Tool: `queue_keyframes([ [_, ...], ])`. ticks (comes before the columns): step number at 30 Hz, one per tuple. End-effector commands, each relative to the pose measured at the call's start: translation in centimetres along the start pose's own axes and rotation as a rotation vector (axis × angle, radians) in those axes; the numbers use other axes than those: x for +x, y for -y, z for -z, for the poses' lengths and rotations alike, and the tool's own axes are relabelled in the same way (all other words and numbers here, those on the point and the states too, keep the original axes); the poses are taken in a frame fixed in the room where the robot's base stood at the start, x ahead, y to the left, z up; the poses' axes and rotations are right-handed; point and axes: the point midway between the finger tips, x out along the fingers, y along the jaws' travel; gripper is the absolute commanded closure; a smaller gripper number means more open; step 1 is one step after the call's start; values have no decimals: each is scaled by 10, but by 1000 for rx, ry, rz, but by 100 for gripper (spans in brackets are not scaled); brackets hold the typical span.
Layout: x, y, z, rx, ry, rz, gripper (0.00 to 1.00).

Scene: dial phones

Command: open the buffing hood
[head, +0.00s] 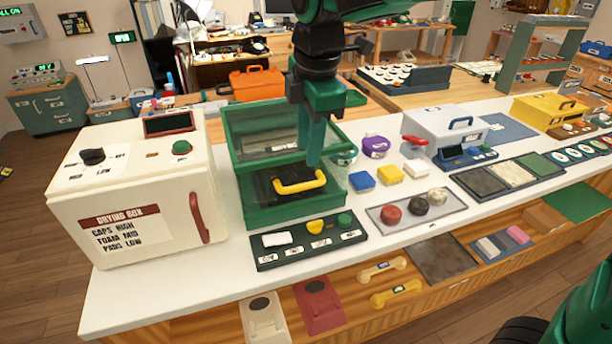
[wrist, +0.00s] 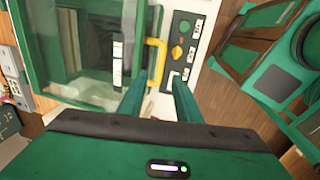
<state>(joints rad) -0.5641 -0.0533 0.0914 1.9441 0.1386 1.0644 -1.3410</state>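The buffing hood (head: 245,206) is a green box with clear panels on the white bench. Its yellow handle (head: 300,186) is at the lower front of the clear cover, which looks down. In the wrist view the handle (wrist: 161,62) runs along the edge of the clear panel (wrist: 95,88). My gripper (head: 314,160) points down over the hood's right part, close to the handle's right end. The wrist view shows my gripper (wrist: 157,88) with its two fingers apart and nothing between them. The handle is just beyond the fingertips; I cannot tell whether they touch.
A white drying box (head: 140,205) with a red handle stands left of the hood. A dark tray (head: 308,244) with coloured pads lies in front of it. Blue, yellow and white blocks (head: 390,174) and a grey mat (head: 440,215) lie to the right.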

Motion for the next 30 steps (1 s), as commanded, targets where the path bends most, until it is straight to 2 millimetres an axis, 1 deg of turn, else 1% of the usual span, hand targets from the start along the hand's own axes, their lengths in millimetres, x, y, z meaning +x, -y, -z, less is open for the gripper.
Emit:
queue_keyframes([
  [9, 55, 1, -1, 3, 1, 4, 69],
  [15, 83, 1, -1, 5, 1, 3, 69],
  [21, 96, 1, -2, 5, 1, 1, 69],
  [30, 97, 1, -2, 5, 0, 1, 69],
])
